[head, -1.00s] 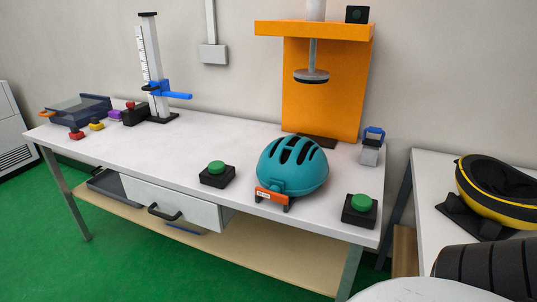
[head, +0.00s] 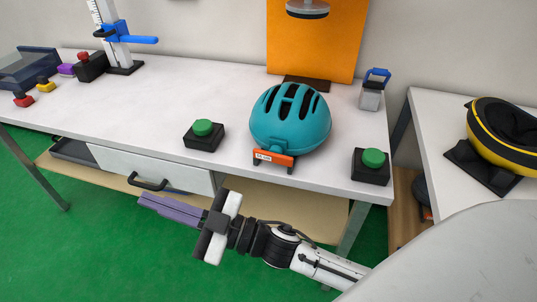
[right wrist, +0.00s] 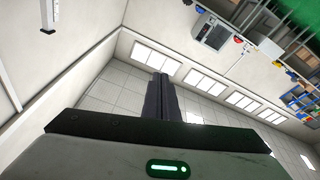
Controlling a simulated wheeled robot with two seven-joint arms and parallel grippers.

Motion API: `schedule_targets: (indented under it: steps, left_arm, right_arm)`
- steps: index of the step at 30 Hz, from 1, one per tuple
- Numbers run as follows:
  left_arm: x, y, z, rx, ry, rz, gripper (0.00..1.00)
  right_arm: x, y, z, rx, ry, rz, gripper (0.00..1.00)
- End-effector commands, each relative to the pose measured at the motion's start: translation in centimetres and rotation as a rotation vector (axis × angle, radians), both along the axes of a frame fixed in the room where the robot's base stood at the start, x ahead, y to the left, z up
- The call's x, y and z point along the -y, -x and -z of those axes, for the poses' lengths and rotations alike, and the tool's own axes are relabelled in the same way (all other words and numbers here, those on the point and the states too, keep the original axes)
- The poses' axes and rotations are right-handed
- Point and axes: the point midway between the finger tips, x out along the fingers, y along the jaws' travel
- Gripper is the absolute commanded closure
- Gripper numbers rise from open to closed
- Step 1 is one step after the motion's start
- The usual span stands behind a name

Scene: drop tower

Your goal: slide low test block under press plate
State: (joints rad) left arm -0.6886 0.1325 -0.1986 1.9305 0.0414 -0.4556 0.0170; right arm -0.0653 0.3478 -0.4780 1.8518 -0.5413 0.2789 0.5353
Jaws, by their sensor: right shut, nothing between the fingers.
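The press has a round press plate (head: 307,9) hanging in front of an orange back panel (head: 345,50), cut off at the top of the head view. A dark flat piece (head: 307,84) lies at the foot of the panel. I cannot tell which thing is the low test block. My right gripper (head: 150,203) is shut and empty, in front of the workbench (head: 130,105) near the drawer, its fingers pointing left. The shut fingers also show in the right wrist view (right wrist: 160,95), against the ceiling. My left gripper is not in view.
A teal helmet (head: 290,118) with an orange labelled piece (head: 272,157) stands before the press, between two green buttons (head: 203,128) (head: 373,158). A blue-handled weight (head: 371,95) stands at right. A height gauge (head: 117,40) is at left. The bench's middle left is clear.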

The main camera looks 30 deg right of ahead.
Motion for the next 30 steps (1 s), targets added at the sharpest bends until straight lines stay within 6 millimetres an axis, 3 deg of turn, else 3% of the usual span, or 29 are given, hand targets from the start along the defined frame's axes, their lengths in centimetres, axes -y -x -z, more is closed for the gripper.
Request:
schedule_targets:
  steps: [1,3,5,8,11,14,15,18,21,25,30]
  left_arm:
    - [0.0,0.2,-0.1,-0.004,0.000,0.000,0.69]
    - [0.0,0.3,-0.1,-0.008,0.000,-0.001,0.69]
    - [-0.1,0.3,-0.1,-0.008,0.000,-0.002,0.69]
    - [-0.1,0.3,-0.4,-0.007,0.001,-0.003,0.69]
    - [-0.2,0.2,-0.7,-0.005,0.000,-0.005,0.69]
    - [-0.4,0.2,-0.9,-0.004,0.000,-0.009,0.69]
    - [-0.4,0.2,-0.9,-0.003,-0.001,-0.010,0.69]
    - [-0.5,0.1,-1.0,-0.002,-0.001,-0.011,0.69]
    - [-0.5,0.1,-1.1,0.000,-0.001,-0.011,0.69]
    - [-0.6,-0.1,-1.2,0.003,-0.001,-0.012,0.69]
    - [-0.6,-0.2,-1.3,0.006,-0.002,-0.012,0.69]
  right_arm:
    - [-2.2,0.6,-3.7,0.138,0.042,-0.139,1.00]
    - [-5.0,2.8,-6.3,0.277,0.121,-0.344,1.00]
    - [-6.5,4.8,-7.0,0.362,0.223,-0.523,1.00]
    - [-6.8,7.2,-5.4,0.427,0.468,-0.794,1.00]
    - [-3.7,7.5,-2.3,0.381,0.789,-1.000,1.00]
    - [2.4,5.4,0.1,0.233,1.138,-1.096,1.00]
    - [5.2,4.3,0.4,0.156,1.268,-1.099,1.00]
    - [12.4,1.7,-0.1,-0.054,1.541,-1.049,1.00]
    - [18.0,0.0,-1.7,-0.235,1.719,-0.959,1.00]
    - [22.1,-0.9,-3.3,-0.381,1.829,-0.870,1.00]
    - [23.3,-1.0,-2.7,-0.427,1.857,-0.843,1.00]
